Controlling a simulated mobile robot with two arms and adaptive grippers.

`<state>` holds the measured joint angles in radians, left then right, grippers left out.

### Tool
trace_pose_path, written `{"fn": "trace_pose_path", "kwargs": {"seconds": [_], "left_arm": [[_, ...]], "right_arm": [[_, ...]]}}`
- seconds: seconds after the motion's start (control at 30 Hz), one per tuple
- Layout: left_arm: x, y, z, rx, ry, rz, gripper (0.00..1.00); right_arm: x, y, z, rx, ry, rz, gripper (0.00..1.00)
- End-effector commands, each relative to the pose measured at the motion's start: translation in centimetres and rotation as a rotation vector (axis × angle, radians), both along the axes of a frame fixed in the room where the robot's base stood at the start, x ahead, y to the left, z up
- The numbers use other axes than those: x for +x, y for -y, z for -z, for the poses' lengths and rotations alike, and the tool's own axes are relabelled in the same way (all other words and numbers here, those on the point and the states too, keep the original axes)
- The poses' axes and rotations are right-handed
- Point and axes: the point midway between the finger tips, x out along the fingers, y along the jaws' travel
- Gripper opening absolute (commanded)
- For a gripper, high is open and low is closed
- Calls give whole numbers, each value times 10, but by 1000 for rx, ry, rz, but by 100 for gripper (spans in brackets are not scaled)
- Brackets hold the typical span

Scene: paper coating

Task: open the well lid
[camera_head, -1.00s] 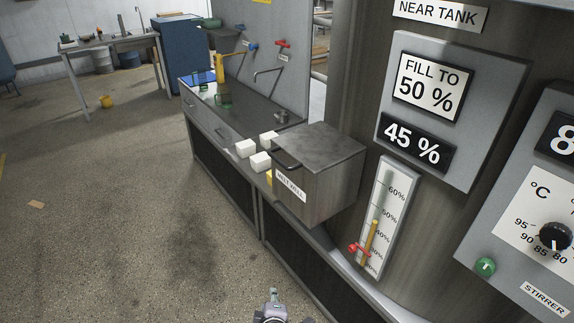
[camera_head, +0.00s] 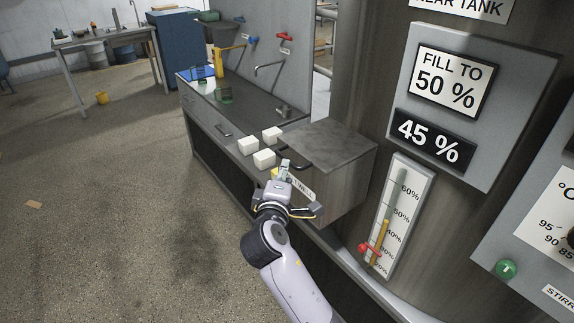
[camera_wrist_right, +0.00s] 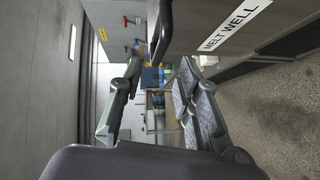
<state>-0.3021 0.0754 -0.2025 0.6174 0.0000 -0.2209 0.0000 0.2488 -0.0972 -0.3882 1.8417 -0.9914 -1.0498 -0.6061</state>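The well is a grey metal box (camera_head: 345,185) on the counter, with its flat lid (camera_head: 335,143) shut. A dark bar handle (camera_head: 294,161) is at the lid's front edge. The well's "MELT WELL" label (camera_wrist_right: 235,27) is readable in the right wrist view and partly hidden by my gripper in the head view. My right gripper (camera_head: 285,168) is at the well's front, close to the handle. In the right wrist view its fingers (camera_wrist_right: 158,72) are apart, with the handle (camera_wrist_right: 159,32) between their tips in the picture; contact cannot be told. My left gripper is not in view.
Several white blocks (camera_head: 264,158) lie on the counter (camera_head: 252,112) left of the well. A tank panel with a gauge (camera_head: 402,215) and a red marker (camera_head: 369,250) stands to the right.

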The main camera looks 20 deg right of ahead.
Motion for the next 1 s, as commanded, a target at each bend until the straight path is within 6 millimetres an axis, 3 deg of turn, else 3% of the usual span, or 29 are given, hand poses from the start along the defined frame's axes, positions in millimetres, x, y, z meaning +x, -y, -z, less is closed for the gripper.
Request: {"fn": "trace_pose_path", "kwargs": {"seconds": [0.2,0.4,0.8,1.0], "left_arm": [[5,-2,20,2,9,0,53],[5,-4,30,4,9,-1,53],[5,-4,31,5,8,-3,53],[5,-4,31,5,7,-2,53]], "right_arm": [[41,19,10,-1,2,0,31],[63,29,13,0,0,0,31],[69,31,12,1,0,-1,31],[69,31,12,1,0,-1,18]]}}
